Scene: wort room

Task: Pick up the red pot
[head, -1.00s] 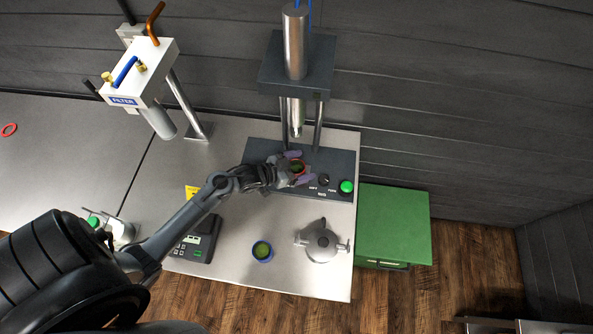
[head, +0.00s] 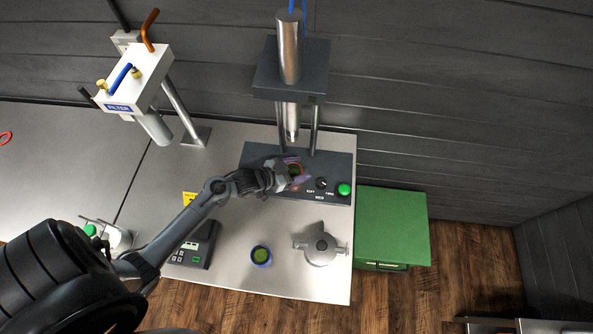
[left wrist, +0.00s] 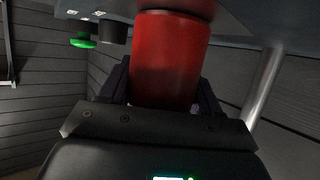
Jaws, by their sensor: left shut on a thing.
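The red pot (left wrist: 168,62) fills the upper middle of the left wrist view, upright between my left gripper's fingers. In the left wrist view my left gripper (left wrist: 162,92) partly hides the pot's lower part. Whether the pot touches the base I cannot tell. My right gripper is not in view.
The press column (head: 291,50) stands just behind the pot. A green button (head: 344,189) and a knob are at its right. A blue pot (head: 261,255), a grey lidded vessel (head: 320,249) and a scale (head: 196,244) stand in front. A filter unit (head: 135,85) is at left.

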